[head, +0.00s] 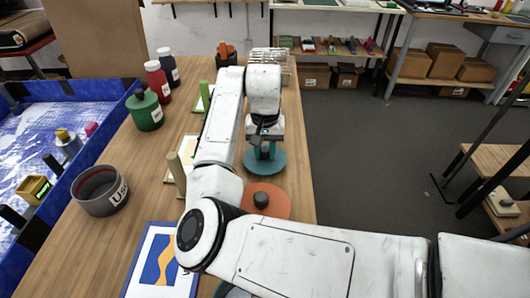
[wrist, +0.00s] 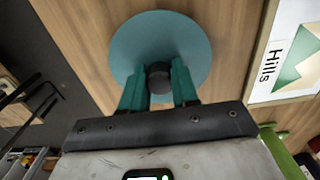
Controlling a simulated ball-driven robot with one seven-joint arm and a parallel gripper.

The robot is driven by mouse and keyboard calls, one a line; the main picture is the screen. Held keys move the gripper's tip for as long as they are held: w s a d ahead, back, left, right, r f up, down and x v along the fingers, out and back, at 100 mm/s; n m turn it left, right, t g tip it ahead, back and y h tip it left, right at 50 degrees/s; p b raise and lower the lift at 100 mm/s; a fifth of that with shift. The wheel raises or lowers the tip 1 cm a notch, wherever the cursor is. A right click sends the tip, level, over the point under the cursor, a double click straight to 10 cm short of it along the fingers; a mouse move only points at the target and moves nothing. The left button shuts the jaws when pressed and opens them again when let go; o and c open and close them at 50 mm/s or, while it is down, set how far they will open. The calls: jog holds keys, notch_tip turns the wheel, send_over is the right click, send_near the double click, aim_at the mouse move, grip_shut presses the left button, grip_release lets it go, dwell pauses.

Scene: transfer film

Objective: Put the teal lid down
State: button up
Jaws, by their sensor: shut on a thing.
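The teal lid (head: 277,166) is a round disc with a dark knob, over the right part of the wooden table in the head view. My gripper (head: 265,152) points down at it from above. In the wrist view the lid (wrist: 160,32) lies flat beyond the fingers, and my gripper (wrist: 158,84) is shut on its dark knob (wrist: 158,75), one finger on each side. I cannot tell whether the lid touches the table or hangs just above it.
An orange lid (head: 275,203) with a dark knob lies nearer, partly behind my arm. A dark pot (head: 100,190) and a green container (head: 144,110) stand left. A blue-framed print (head: 150,265) lies in front. The table's (head: 300,190) right edge is close to the teal lid.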

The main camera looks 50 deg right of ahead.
aim_at(265, 149)
jog(key=shift+f, duration=0.7)
jog(key=shift+f, duration=0.15)
jog(key=o, duration=1)
notch_tip(265, 149, up, 12)
jog(key=shift+r+b, duration=0.2)
jog(key=shift+b, duration=0.1)
